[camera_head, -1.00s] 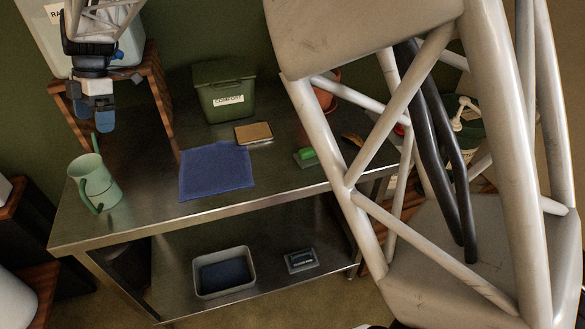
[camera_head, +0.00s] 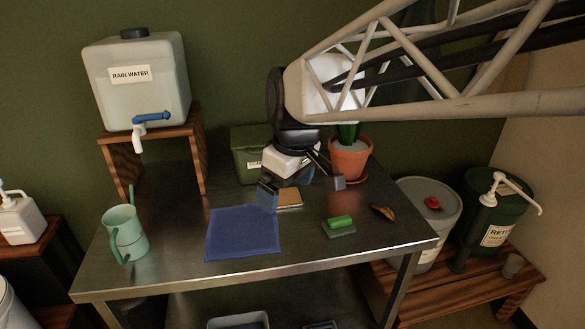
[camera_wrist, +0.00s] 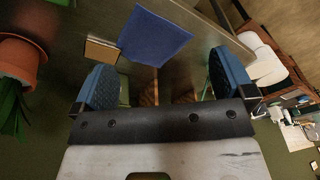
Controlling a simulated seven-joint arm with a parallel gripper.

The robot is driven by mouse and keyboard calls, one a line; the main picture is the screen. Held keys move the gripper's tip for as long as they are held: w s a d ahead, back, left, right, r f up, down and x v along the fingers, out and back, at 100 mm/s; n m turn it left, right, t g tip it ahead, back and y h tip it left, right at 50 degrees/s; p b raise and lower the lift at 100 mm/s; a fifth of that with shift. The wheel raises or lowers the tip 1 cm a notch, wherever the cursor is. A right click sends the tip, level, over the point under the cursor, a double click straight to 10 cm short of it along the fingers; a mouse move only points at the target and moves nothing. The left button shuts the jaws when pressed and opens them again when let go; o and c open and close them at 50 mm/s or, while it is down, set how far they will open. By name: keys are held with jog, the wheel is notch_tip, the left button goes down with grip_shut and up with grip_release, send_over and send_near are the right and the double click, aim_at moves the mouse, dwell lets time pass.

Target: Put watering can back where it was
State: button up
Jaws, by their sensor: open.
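The light green watering can (camera_head: 125,235) stands upright on the left part of the metal table (camera_head: 176,268), its handle at the front. My gripper (camera_head: 302,187) is open and empty, above the back middle of the table, well to the right of the can. Its two blue-padded fingers stand wide apart in the wrist view (camera_wrist: 165,80), with nothing between them. In the wrist view I cannot make out the can clearly.
A blue cloth (camera_head: 243,232) lies mid-table, with a brown sponge-like block (camera_head: 290,199) behind it. A green-topped brush (camera_head: 339,224) and a potted plant (camera_head: 350,157) are to the right. The rain water tank (camera_head: 137,84) sits on a wooden stand (camera_head: 196,150) behind the can.

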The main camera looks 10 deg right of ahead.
jog(key=s+d+f+m, duration=0.2)
jog(key=s+d+m, duration=0.2)
jog(key=s, duration=0.3)
jog(key=s+d+f+m+t+h, duration=0.1)
jog(key=s+d+f+m, duration=0.2)
jog(key=s, duration=0.4)
jog(key=shift+d+m+h, duration=0.3)
jog(key=shift+d+m, duration=0.4)
jog(key=shift+d, duration=0.45)
jog(key=shift+w, duration=0.1)
